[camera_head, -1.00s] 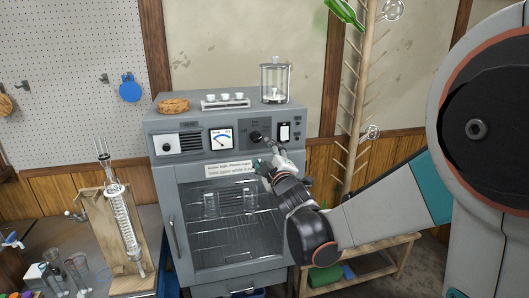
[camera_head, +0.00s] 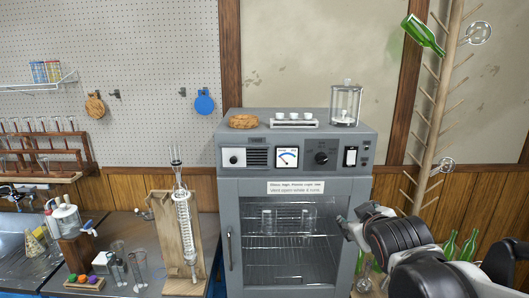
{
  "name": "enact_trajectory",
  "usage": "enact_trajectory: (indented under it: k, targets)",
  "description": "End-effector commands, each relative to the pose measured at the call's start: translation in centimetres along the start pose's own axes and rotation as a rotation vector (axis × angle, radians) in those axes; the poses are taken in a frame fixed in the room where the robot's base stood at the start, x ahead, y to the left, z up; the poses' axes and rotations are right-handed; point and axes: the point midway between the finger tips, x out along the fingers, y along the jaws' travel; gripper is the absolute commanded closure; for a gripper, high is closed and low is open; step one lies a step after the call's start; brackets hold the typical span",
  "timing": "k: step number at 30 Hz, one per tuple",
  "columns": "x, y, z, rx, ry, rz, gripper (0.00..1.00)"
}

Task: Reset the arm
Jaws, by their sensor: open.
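My arm reaches in from the lower right. My gripper (camera_head: 343,222) is at the right edge of the oven's glass door, in front of it in the picture, with nothing seen in it. Its fingers are small and partly hidden by the wrist. The grey oven (camera_head: 228,190) stands upright with its door closed. Its panel carries a black knob (camera_head: 321,157), a dial gauge (camera_head: 287,157) and a switch (camera_head: 350,156). Two glass beakers (camera_head: 268,222) show through the door on a wire rack.
A glass jar (camera_head: 345,104), a small tray with white cups (camera_head: 293,121) and a brown round item (camera_head: 243,121) sit on the oven. A condenser on a wooden stand (camera_head: 166,240) is at left. A wooden rack (camera_head: 436,110) with green bottles stands at right.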

Motion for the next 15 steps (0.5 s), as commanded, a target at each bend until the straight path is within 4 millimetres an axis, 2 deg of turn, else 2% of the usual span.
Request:
enact_trajectory:
  k: [1,9,15]
  targets:
    - [-1.4,-0.6,1.5,0.042,-0.04,-0.021,0.47]
    - [-8.6,-4.7,8.8,0.276,-0.263,-0.141,0.47]
    - [-12.6,-7.6,12.8,0.394,-0.391,-0.205,0.47]
